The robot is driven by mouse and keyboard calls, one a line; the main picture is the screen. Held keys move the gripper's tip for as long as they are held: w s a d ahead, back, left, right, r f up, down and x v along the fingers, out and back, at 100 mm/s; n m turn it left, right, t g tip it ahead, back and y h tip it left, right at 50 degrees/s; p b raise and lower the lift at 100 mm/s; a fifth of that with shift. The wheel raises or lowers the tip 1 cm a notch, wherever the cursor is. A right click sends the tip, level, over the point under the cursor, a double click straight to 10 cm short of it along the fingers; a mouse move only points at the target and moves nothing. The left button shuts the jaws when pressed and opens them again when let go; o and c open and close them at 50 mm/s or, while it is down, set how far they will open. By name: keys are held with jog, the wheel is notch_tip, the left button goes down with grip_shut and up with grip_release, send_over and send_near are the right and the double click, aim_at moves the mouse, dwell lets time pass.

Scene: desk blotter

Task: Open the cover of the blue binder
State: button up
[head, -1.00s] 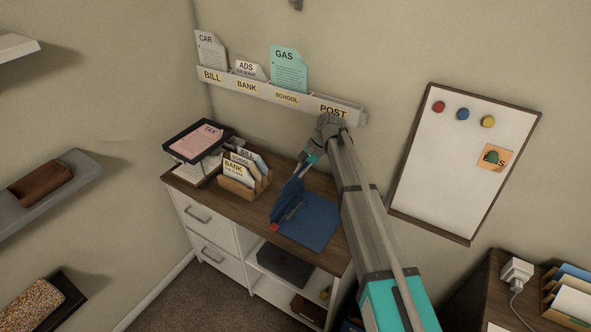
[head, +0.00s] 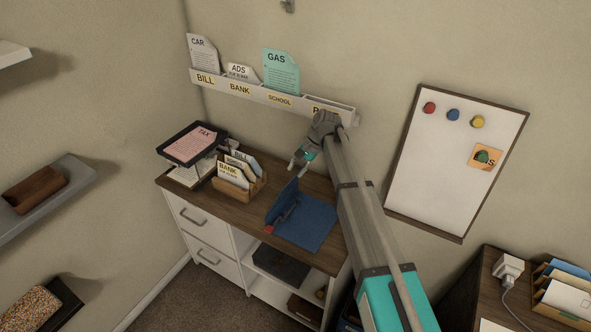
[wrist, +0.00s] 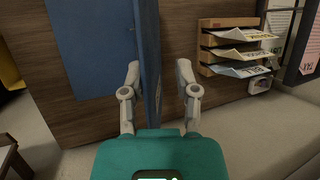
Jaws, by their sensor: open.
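The blue binder (head: 308,224) lies on the brown cabinet top in the head view. Its cover (head: 284,203) stands raised at a steep angle on the left side. In the wrist view the cover (wrist: 152,60) is seen nearly edge-on between my fingers, and the flat part of the binder (wrist: 85,45) lies left of it. My gripper (head: 298,166) is open at the cover's upper edge, with one finger on each side in the wrist view (wrist: 158,75). I cannot tell whether a finger touches the cover.
Left of the binder stand a wooden card sorter (head: 240,186) and a black letter tray (head: 192,143). A wall rack (head: 271,99) hangs behind my gripper. A whiteboard (head: 450,150) is on the wall to the right.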

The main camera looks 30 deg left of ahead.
jog(key=p+v, duration=0.5)
jog(key=v, duration=0.1)
jog(key=shift+d+r, duration=0.3)
dwell(0.6)
jog(key=shift+w, duration=0.2)
jog(key=shift+a+r+p, duration=0.35)
jog(key=shift+a+p, duration=0.1)
jog(key=shift+a, duration=0.4)
jog(key=shift+a+r+p, duration=0.4)
jog(key=shift+a+p, duration=0.05)
jog(key=shift+a, duration=0.4)
jog(key=shift+a+r+p, duration=0.35)
jog(key=shift+a+p, duration=0.1)
jog(key=shift+a, duration=0.4)
jog(key=d+f+t+h, duration=0.1)
jog(key=d+f+t, duration=0.15)
jog(key=d, duration=3.15)
jog(key=s+d+h, duration=0.1)
jog(key=s+d, duration=0.3)
jog(key=d, duration=0.5)
jog(key=s+d+t+h, duration=0.1)
jog(key=s+d, duration=0.3)
jog(key=d, duration=0.5)
jog(key=s+d+m+t, duration=0.1)
jog(key=s+d, duration=0.3)
jog(key=d, duration=0.6)
jog(key=shift+f+h+b, duration=0.4)
jog(key=shift+f+b, duration=0.05)
